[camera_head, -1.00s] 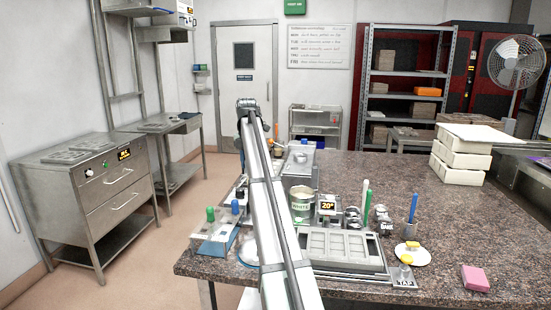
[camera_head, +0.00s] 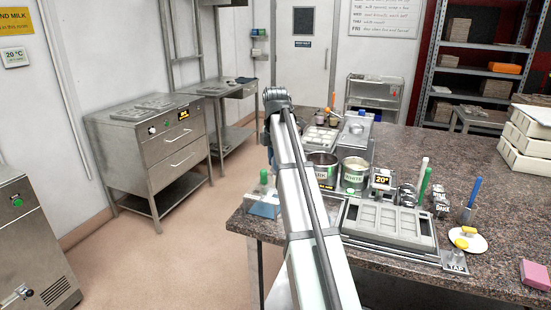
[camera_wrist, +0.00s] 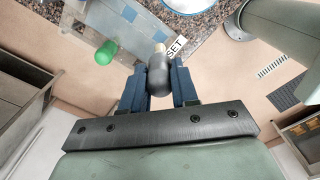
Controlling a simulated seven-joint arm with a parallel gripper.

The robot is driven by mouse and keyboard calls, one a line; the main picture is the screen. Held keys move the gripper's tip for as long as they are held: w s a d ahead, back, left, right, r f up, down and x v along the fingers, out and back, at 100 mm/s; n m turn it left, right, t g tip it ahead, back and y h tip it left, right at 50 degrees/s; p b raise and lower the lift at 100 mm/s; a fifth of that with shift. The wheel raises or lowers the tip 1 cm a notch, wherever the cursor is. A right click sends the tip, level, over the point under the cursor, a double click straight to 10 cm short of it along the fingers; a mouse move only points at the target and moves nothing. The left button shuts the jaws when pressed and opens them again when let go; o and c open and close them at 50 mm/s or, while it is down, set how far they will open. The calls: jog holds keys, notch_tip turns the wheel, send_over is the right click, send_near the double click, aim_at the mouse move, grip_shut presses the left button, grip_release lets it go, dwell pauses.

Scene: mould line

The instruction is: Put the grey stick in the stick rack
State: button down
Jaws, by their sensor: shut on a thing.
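In the wrist view, the grey stick (camera_wrist: 158,76) is between the dark blue fingers of my gripper (camera_wrist: 159,88), which is shut on it. Its dark rounded end faces the camera, and a pale part (camera_wrist: 159,48) shows beyond it. The stick rack (camera_wrist: 122,14) is a blue and grey stand near the top of the wrist view, with a green-topped stick (camera_wrist: 106,53) standing at it. In the head view, the rack (camera_head: 262,210) is at the counter's left corner, with the green top (camera_head: 264,177) above it. My arm hides my gripper and the grey stick there.
A "SET" label (camera_wrist: 175,47) lies beside the rack. Floor lies open left of the counter.

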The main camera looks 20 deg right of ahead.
jog(key=shift+f, duration=0.1)
jog(key=shift+f, duration=1.5)
jog(key=shift+f, duration=0.15)
dwell(0.4)
jog(key=shift+f, duration=2.85)
jog(key=c, duration=0.8)
grip_release()
jog(key=shift+o, duration=0.5)
